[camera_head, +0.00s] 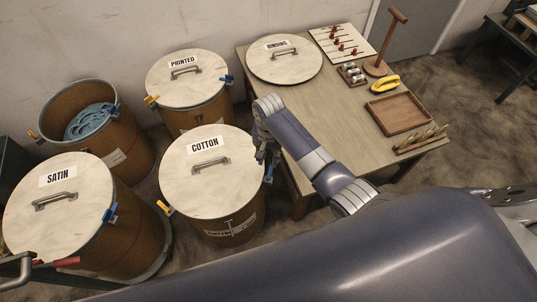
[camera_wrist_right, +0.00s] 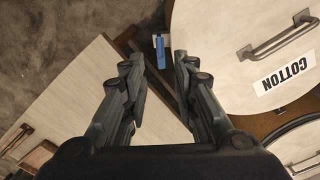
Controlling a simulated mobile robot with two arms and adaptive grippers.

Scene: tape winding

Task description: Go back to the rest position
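My right gripper (camera_head: 264,157) hangs beside the right edge of the COTTON drum's lid (camera_head: 184,170), near a blue clamp (camera_head: 269,172) on that drum's rim. In the right wrist view, the fingers of my right gripper (camera_wrist_right: 159,62) are apart with nothing held between them. The blue clamp (camera_wrist_right: 160,47) shows beyond the gap between the fingertips; I cannot tell how far below them it is. The COTTON lid (camera_wrist_right: 225,45) lies to the right there. My left gripper is not in view.
A wooden table (camera_head: 335,125) stands right of the drum, bearing the BINDING lid (camera_head: 300,70), a wooden tray (camera_head: 398,112) and a yellow tool (camera_head: 385,83). The SATIN drum (camera_head: 130,245) and PRINTED drum (camera_head: 205,112) are lidded. An open drum (camera_head: 128,150) holds blue material (camera_head: 90,120).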

